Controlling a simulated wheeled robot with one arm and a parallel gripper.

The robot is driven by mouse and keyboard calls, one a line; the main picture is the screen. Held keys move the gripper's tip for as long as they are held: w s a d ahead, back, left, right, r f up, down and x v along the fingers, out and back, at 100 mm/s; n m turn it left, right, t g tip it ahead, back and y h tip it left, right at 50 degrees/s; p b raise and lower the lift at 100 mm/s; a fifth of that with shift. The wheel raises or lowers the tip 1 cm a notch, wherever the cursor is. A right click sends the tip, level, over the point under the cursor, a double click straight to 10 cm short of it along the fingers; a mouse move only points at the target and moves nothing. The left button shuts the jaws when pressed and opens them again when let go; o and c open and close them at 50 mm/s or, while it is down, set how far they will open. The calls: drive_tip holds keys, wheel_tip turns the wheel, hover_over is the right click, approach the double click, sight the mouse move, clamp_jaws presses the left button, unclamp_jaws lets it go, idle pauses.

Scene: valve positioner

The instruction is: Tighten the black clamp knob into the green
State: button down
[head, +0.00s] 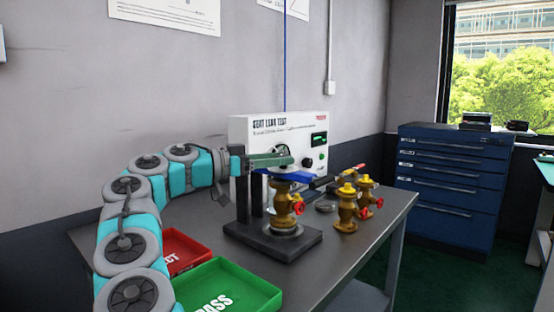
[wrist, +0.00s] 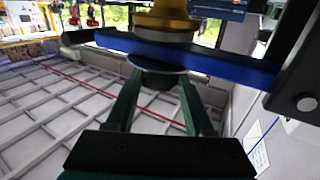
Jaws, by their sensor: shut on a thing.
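My gripper (head: 284,160) reaches in from the left above the clamp stand, its green fingers level. In the wrist view my gripper (wrist: 157,88) is shut on the black clamp knob (wrist: 158,78), with a finger on each side of it. The knob sits against the blue clamp bar (wrist: 215,62); in the head view my fingers hide most of it. The blue bar (head: 292,180) lies over an upright brass valve (head: 284,205) with a red handle, standing on the black base (head: 262,240). A round dial on the tester is partly covered by my gripper; its needle and green zone are unreadable.
The white seat leak tester (head: 247,128) stands behind the clamp, with a lit green display (head: 319,139). More brass valves (head: 347,208) stand to the right. A red tray (head: 185,250) and a green PASS tray (head: 240,285) lie at the front left.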

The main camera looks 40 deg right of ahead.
drive_tip(key=shift+c, duration=1.4)
unclamp_jaws()
drive_tip(key=v, duration=0.7)
drive_tip(key=shift+w+a, duration=0.15)
drive_tip(key=shift+a, duration=0.25)
